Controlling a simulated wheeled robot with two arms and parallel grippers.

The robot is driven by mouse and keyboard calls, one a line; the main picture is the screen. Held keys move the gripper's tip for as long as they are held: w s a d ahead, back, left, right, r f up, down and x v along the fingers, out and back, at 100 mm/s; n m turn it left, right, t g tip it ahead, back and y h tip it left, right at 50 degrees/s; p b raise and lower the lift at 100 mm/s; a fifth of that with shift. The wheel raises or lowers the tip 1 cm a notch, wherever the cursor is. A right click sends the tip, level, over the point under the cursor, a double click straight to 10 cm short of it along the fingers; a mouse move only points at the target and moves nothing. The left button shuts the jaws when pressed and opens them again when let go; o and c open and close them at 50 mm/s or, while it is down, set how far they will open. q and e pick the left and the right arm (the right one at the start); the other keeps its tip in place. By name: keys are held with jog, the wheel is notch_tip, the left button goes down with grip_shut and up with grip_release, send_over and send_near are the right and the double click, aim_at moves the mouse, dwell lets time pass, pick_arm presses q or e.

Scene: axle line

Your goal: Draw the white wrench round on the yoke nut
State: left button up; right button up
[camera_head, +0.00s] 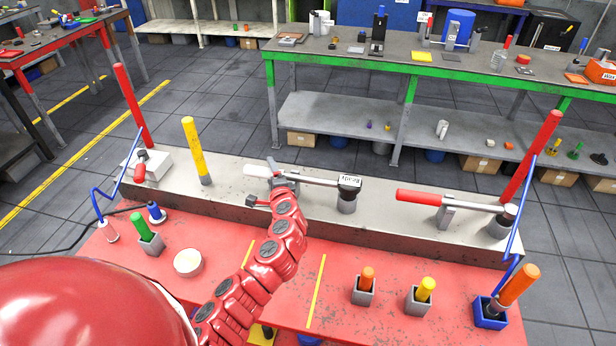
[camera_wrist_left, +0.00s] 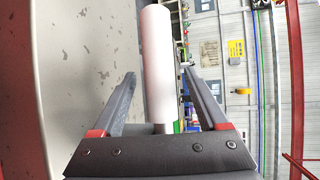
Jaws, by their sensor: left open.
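The white wrench (camera_head: 320,180) lies along the steel beam in the head view, its handle at the left. Its dark head, with a "Ready" label (camera_head: 349,182), sits on the grey yoke nut post (camera_head: 346,203). My left gripper (camera_head: 268,184) is at the handle end. In the left wrist view the white handle (camera_wrist_left: 158,60) stands between the two open fingers (camera_wrist_left: 160,85), with gaps at both sides. My arm and hand hide part of the handle in the head view. My right gripper is not in view.
A second wrench with a red handle (camera_head: 416,197) lies to the right on the beam (camera_head: 390,232). A yellow post (camera_head: 195,150) stands to the left. Red upright posts (camera_head: 131,105) flank the beam. Pegs in holders and a round tub (camera_head: 188,262) stand on the red table.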

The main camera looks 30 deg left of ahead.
pick_arm(q)
jog(key=shift+c, duration=0.3)
grip_shut()
dwell(1.2)
